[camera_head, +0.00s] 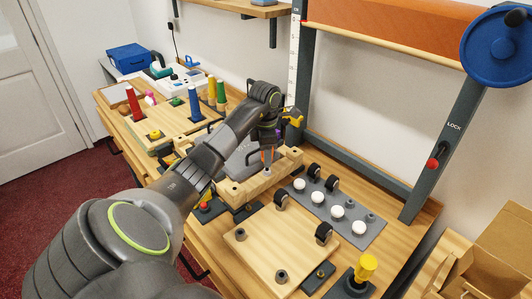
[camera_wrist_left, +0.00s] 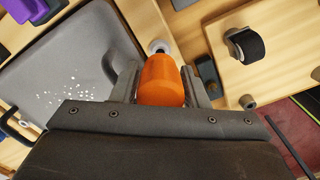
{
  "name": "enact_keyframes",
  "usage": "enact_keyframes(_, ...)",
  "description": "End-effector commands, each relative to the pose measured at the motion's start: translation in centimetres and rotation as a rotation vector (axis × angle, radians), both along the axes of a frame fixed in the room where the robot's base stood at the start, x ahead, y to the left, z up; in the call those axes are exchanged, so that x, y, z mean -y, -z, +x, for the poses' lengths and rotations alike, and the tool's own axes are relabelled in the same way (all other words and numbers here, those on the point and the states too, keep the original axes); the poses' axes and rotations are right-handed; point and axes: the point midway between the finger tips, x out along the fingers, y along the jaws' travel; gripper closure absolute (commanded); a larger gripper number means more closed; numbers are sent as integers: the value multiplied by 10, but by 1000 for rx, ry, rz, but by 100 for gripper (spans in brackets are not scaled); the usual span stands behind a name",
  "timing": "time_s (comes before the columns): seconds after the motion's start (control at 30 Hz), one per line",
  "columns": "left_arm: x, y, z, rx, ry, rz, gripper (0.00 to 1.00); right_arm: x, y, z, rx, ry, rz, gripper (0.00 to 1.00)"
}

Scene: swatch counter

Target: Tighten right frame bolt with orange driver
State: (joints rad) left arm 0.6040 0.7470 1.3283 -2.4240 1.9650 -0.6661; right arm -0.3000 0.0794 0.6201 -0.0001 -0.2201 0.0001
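My left gripper (camera_head: 268,150) points down over the wooden frame beam (camera_head: 248,188) near the middle of the bench. In the left wrist view the orange driver handle (camera_wrist_left: 161,80) sits between both fingers of the left gripper (camera_wrist_left: 160,88), which are shut on it. A pale round bolt or collar (camera_wrist_left: 158,46) shows just beyond the driver's far end. In the head view a small grey bolt piece (camera_head: 267,171) shows on the beam below the gripper. Whether the driver's tip is seated in it is hidden. My right gripper is not in view.
A light wooden board (camera_head: 268,245) with posts is in front. Coloured pegs (camera_head: 195,103) stand at the back left. A yellow-handled tool (camera_head: 293,117) is just behind my gripper. A blue wheel (camera_head: 497,47) hangs upper right.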

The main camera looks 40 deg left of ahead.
Motion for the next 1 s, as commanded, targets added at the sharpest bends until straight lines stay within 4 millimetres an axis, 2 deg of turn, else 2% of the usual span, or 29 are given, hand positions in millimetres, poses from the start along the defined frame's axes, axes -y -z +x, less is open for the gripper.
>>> enact_keyframes(0.03,0,0,0,0,1,0,66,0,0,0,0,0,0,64)
enact_keyframes(0.2,0,0,0,0,1,0,89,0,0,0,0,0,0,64)
enact_keyframes(0.23,0,0,0,0,2,0,90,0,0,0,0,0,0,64)
enact_keyframes(0.37,-1,4,1,2,66,1,90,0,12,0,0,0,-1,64)
enact_keyframes(0.5,0,5,1,4,231,1,90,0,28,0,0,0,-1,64)
enact_keyframes(0.57,0,0,1,2,299,0,90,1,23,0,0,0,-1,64)
enact_keyframes(1.0,0,0,3,0,787,-2,90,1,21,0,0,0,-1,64)
